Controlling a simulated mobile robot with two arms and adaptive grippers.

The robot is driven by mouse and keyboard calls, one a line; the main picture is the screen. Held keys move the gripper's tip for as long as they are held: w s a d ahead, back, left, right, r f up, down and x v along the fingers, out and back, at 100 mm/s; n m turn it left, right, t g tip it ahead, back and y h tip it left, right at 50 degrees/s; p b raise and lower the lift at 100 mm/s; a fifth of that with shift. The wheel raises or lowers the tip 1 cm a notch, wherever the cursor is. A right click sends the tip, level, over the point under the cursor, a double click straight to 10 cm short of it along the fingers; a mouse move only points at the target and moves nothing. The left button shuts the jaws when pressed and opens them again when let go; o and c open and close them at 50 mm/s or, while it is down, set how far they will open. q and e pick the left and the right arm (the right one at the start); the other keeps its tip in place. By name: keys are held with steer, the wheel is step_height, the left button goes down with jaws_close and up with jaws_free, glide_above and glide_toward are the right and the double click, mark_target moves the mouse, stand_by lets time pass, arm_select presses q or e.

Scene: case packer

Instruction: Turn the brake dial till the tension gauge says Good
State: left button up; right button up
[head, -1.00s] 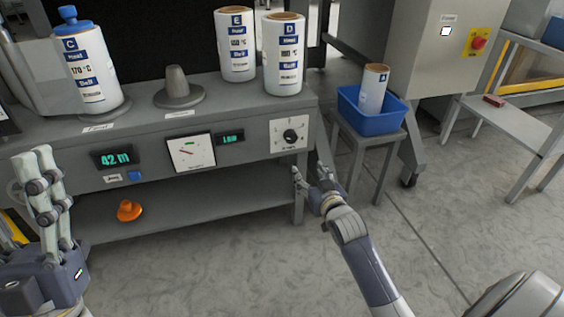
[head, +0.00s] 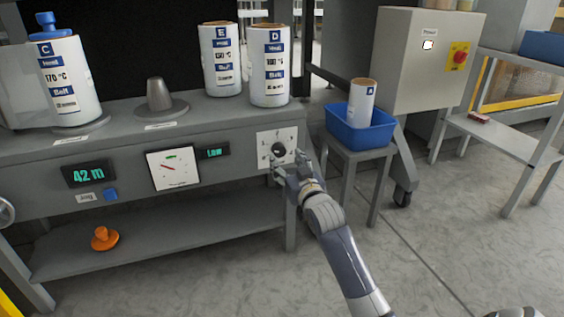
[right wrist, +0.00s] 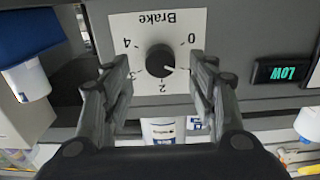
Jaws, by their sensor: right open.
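The black brake dial (head: 278,149) sits on a white numbered plate at the right end of the grey machine front. In the right wrist view the dial (right wrist: 160,60) appears upside down, its small white mark pointing to the lower right, between 0 and 2. My right gripper (head: 290,168) is open, its fingers at either side of the dial in the wrist view; contact cannot be told. The tension gauge (head: 172,170) has a red needle left of a green band. The display (head: 214,152) beside it reads Low. My left gripper is out of view.
Rolls E (head: 221,60), D (head: 270,65) and C (head: 68,80) stand on the machine top. A blue bin (head: 362,133) with roll A stands on a stool right of the dial. A 42 m display (head: 88,174) and a blue Jog button (head: 110,194) are at left.

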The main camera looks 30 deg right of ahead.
mark_target(280, 153)
steer(key=shift+b+x, duration=0.8)
steer(key=shift+x, duration=1.3)
steer(key=c, duration=1.1)
